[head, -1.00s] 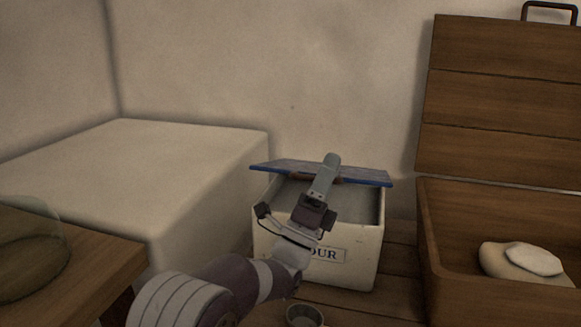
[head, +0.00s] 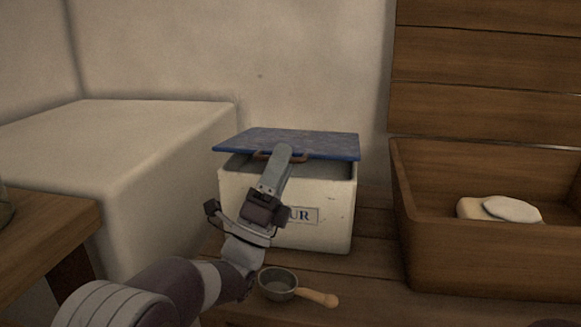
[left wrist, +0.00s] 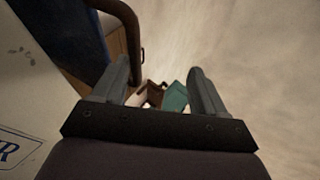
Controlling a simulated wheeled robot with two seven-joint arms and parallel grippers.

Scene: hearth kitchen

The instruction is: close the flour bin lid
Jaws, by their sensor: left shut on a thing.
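The flour bin (head: 335,200) is a cream box with a partly hidden label, standing on a wooden surface. Its blue lid (head: 325,143) is tilted, with its front edge above the rim and a dark gap beneath. A brown handle (head: 262,156) shows at the lid's front edge; it also shows in the left wrist view (left wrist: 137,42). My left gripper (head: 282,152) is shut on the handle, and the fingers hide part of it. In the left wrist view the fingers (left wrist: 162,80) stand apart beside the handle. My right gripper is not in view.
A metal scoop (head: 277,281) with a wooden handle lies in front of the bin. A pale block (head: 150,130) stands left. A wooden table corner (head: 50,225) is front left.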

